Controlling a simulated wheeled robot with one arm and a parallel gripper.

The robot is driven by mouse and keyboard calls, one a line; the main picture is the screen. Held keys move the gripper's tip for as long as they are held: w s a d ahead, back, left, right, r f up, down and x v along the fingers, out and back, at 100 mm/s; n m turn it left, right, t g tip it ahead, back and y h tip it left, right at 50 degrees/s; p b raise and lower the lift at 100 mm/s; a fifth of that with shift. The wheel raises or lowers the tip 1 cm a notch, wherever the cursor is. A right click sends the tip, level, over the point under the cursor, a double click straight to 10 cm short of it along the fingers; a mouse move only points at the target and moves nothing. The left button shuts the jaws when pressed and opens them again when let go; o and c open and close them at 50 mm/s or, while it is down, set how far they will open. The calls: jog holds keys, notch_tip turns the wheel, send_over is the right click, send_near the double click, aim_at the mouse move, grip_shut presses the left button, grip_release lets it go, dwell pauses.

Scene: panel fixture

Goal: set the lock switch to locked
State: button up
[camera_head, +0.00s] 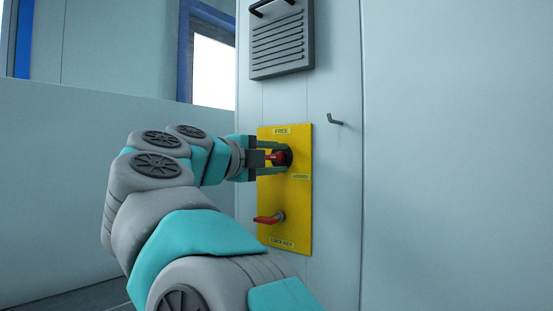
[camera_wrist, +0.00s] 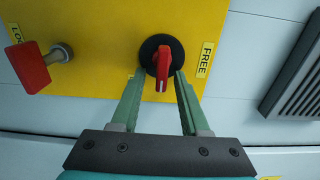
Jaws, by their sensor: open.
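The yellow panel (camera_head: 291,225) carries a red rotary switch on a round black base (camera_wrist: 163,68), near the label FREE (camera_wrist: 206,59). In the wrist view, the red handle's white-marked end points down, toward my gripper's body. My gripper (camera_wrist: 158,76) is open, its green fingertips on either side of the handle; I cannot tell whether they touch it. In the head view, the switch (camera_head: 276,157) is partly hidden by my gripper (camera_head: 268,159). A smaller label (camera_head: 301,177) sits at the panel's right edge, too small to read surely.
A second red handle (camera_head: 268,219) on a metal stem sticks out lower on the panel; it is at left in the wrist view (camera_wrist: 30,68). A grey louvred vent (camera_head: 282,42) is above, and a hook (camera_head: 335,120) is to the right. The wall farther right is bare.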

jog(key=shift+s+a, duration=0.1)
jog(key=v, duration=0.7)
jog(key=shift+s+a, duration=0.15)
jog(key=shift+s, duration=0.05)
